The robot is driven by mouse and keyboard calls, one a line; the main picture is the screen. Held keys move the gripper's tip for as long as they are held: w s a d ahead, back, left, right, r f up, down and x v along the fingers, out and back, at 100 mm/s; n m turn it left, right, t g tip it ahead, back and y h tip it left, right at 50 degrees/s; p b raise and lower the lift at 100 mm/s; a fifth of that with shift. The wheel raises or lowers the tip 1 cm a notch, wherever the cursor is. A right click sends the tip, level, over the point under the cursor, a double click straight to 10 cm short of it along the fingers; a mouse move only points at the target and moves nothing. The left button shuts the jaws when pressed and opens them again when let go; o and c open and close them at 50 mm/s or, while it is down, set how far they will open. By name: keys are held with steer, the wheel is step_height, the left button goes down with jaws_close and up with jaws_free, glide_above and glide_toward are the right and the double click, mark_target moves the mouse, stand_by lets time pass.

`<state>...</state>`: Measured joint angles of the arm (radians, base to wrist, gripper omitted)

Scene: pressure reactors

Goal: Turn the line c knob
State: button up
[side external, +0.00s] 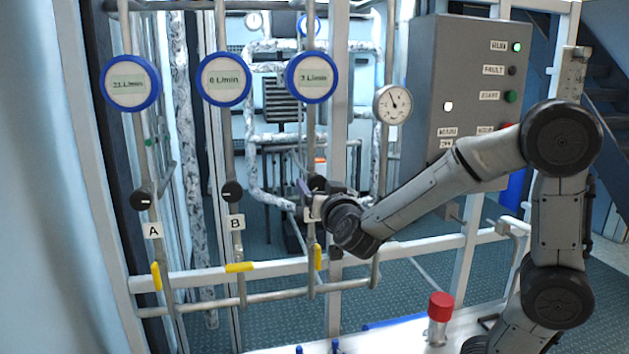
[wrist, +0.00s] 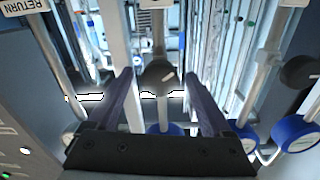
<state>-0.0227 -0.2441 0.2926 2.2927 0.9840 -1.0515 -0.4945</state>
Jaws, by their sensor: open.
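The line c knob (side external: 317,183) is a dark round knob on the third pipe, partly hidden behind my gripper in the side view. My gripper (side external: 308,192) is open at the knob, with one finger on each side in the wrist view (wrist: 161,85). I cannot tell whether the fingers touch it. The line c meter (side external: 312,77) above has a blue rim and seems to read 3 L/min.
The line A knob (side external: 142,199) and line B knob (side external: 232,191) stand to the left, with yellow valve handles below. A pressure gauge (side external: 392,104) and a grey control box (side external: 463,90) are to the right. A red-topped post (side external: 440,307) stands near my arm's base.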

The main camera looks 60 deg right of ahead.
mark_target(314, 180)
steer(key=shift+x, duration=2.25)
jaws_close()
steer(key=shift+n, duration=2.9)
